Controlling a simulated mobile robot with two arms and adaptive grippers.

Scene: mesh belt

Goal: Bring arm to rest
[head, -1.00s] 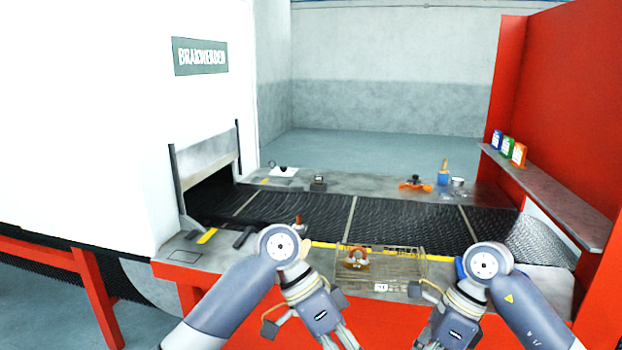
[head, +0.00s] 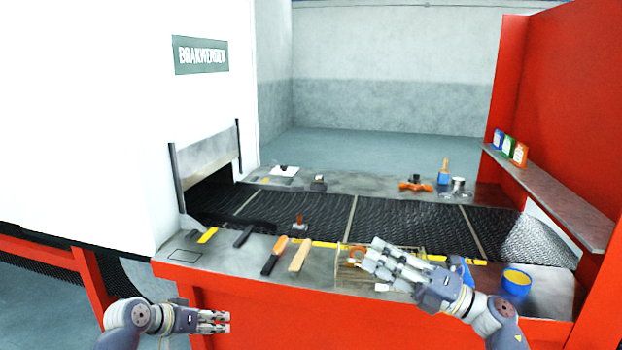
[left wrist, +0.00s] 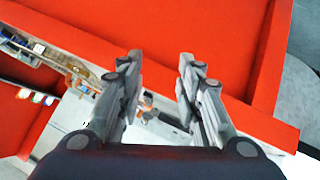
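My left gripper (head: 229,322) is low at the left front, beside the red front panel (head: 270,300) of the belt station and below its top. Its fingers point right and hold nothing. In the left wrist view its two fingers (left wrist: 160,58) stand apart with an empty gap between them. My right gripper (head: 370,254) is over the wire basket (head: 347,280) at the front edge, its fingers spread and pointing left. It hides much of the basket and whatever lies inside. I cannot tell whether it touches the basket.
The dark mesh belt (head: 385,222) runs behind the front ledge. On the ledge lie a black-and-orange tool (head: 273,256) and a wooden piece (head: 300,255). A blue cup (head: 515,286) stands right of my right gripper. A red wall with a shelf (head: 560,195) bounds the right.

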